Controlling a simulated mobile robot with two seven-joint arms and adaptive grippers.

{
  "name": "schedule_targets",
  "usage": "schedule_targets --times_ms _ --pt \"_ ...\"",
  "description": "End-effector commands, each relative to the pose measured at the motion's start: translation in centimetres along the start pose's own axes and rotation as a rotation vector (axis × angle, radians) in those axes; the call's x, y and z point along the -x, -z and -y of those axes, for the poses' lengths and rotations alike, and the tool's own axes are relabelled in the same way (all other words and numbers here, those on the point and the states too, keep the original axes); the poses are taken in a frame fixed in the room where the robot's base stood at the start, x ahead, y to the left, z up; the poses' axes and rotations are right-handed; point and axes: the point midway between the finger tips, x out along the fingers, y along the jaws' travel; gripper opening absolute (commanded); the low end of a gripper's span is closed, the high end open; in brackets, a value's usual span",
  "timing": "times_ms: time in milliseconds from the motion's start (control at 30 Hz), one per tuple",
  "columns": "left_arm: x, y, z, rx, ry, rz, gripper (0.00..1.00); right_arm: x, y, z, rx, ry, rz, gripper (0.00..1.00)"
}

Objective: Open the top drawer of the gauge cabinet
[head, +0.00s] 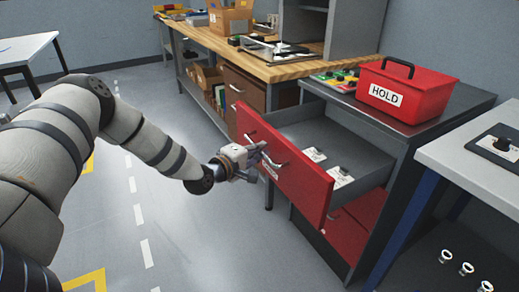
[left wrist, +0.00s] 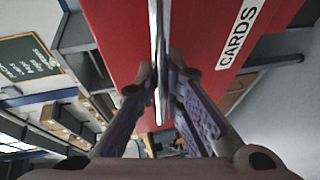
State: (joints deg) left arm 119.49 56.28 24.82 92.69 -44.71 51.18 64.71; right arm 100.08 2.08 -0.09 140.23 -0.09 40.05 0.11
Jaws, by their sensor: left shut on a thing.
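The gauge cabinet (head: 420,131) is a grey cabinet with red drawer fronts on the right of the head view. Its top drawer (head: 292,177) stands well out from the body, with cards and small dark parts (head: 340,176) inside. My left gripper (head: 262,158) is at the outer face of the drawer front, shut on its metal handle (head: 270,155). In the left wrist view the handle (left wrist: 158,60) runs between the two fingers (left wrist: 160,95), before the red front with a "CARDS" label (left wrist: 237,33). My right gripper is not in view.
A red "HOLD" box (head: 408,93) stands on the cabinet top. A lower red drawer front (head: 345,242) shows below. A wooden workbench (head: 225,45) stands behind, and a light table (head: 470,150) is at right. The floor in front of the drawer is clear.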

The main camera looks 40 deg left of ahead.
Motion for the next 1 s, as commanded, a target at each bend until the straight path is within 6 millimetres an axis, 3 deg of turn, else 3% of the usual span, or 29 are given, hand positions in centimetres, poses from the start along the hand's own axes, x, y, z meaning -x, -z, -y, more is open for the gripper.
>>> schedule_targets --times_ms 133,200,267,567,667,900,1000 --pt "0.0 0.0 -0.1 -0.002 -0.001 0.0 0.0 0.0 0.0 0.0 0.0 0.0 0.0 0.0" --pt "0.0 0.0 -0.1 -0.002 -0.001 0.0 0.2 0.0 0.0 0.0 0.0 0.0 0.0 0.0" --pt "0.0 0.0 -0.1 -0.001 -0.001 0.0 0.3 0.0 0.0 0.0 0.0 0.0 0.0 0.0" --pt "0.1 0.0 0.0 0.0 0.0 0.0 0.3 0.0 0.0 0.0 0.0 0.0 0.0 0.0" --pt "1.4 0.1 0.0 0.003 0.001 -0.002 0.3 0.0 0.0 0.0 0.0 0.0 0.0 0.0" --pt "8.3 0.2 -0.2 0.008 -0.003 -0.007 0.3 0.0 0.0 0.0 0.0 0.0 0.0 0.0" --pt "10.2 0.5 -0.2 0.004 -0.004 -0.012 0.3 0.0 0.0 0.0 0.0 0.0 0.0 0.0"
